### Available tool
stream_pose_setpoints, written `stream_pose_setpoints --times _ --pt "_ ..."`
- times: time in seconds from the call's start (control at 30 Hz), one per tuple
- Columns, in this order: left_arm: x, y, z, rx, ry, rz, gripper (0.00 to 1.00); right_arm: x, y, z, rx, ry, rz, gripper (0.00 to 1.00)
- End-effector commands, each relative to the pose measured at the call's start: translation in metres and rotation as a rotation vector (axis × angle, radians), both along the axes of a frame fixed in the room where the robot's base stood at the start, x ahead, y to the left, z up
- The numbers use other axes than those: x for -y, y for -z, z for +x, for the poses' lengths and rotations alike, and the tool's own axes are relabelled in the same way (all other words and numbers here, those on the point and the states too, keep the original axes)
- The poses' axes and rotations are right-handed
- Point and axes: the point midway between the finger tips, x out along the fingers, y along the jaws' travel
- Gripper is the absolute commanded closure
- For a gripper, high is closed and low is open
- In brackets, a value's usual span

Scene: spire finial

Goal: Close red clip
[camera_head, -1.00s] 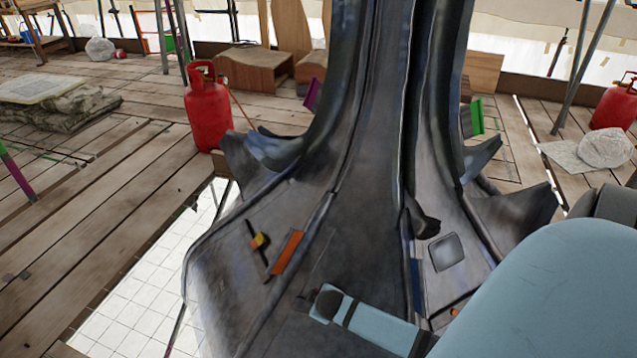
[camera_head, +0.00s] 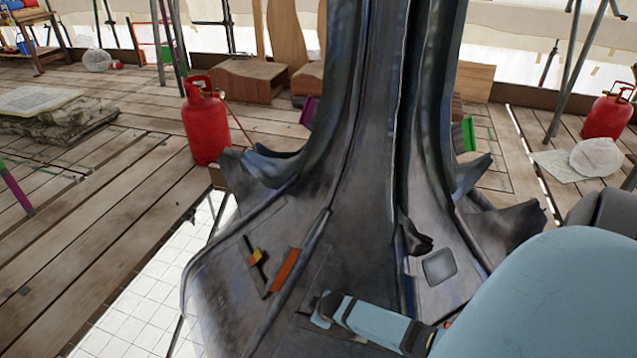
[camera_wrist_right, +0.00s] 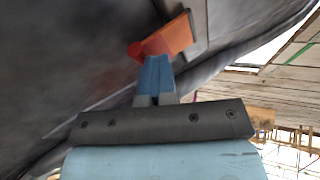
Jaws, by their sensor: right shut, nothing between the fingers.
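In the right wrist view, a flat orange piece with a red rounded end, apparently the red clip (camera_wrist_right: 168,39), sits against the dark curved surface. My right gripper (camera_wrist_right: 157,61) is shut and empty, its blue fingertips just below the clip; I cannot tell whether they touch. In the head view, my right arm reaches in from the lower right across the base of the dark spire (camera_head: 365,200), and its fingers cannot be made out. An orange strip (camera_head: 285,271) lies on the spire's left flank; I cannot tell whether it is the same piece. My left gripper is out of view.
A yellow-and-black fitting (camera_head: 258,256) sits left of the orange strip. A grey square plate (camera_head: 439,266) is on the spire's right side. Flared fins stick out around the base. A red gas bottle (camera_head: 206,125) stands behind left on the plank floor (camera_head: 110,200).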

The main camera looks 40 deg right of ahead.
Motion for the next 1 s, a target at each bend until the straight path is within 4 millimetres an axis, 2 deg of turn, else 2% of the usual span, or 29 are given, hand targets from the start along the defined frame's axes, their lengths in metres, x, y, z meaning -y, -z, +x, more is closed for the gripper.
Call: stream_pose_setpoints --times 0.43,0.77,1.0 --pt "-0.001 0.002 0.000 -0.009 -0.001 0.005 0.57 0.001 -0.001 0.002 0.004 0.000 -0.003 1.00" --pt "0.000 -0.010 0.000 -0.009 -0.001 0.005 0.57 -0.012 -0.002 -0.005 0.003 0.000 -0.001 1.00" --pt "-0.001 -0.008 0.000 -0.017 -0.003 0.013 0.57 -0.013 -0.001 -0.006 0.003 0.000 -0.002 1.00"
